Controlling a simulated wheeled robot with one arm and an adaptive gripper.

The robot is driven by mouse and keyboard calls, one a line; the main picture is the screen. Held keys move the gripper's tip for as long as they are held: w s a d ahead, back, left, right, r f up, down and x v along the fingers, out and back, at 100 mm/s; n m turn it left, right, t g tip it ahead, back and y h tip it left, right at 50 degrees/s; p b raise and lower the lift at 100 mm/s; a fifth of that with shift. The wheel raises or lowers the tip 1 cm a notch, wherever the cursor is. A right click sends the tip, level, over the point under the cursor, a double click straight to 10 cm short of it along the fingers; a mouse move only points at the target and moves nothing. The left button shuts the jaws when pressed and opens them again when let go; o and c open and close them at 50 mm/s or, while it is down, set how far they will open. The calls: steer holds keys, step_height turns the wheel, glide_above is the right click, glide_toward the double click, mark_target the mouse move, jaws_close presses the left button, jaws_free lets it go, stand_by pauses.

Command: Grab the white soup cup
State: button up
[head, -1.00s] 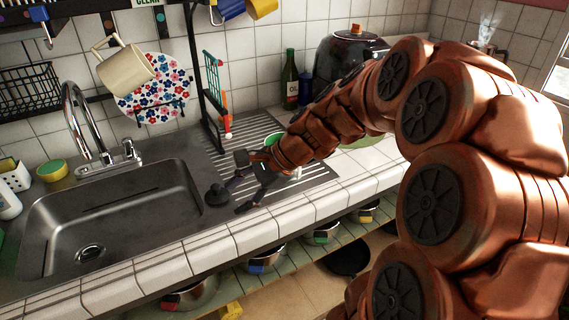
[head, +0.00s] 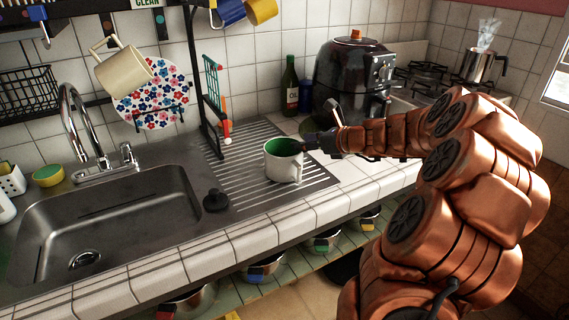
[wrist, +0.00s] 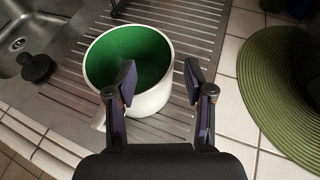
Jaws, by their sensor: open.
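The white soup cup (head: 283,165) with a green inside stands upright on the ribbed metal drainboard right of the sink. It also shows in the wrist view (wrist: 152,104), with part of its handle at its lower left. My gripper (head: 318,142) is at the cup's right side, near the rim. In the wrist view my gripper (wrist: 159,68) is open, the left finger over the cup's green opening and the right finger outside its right wall. The rim's right side appears between the fingertips. I cannot tell whether either finger touches the cup.
A black plug (head: 216,198) lies between the cup and the sink (head: 110,215). A green ribbed round thing (wrist: 288,85) lies to the right. A dark bottle (head: 290,88) and a dark air fryer (head: 345,80) stand behind. A rack post rises behind the cup.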

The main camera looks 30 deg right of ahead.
mark_target(286, 142)
steer(key=shift+d+x, duration=0.2)
steer(key=shift+x, duration=3.35)
steer(key=shift+c, duration=0.2)
jaws_close()
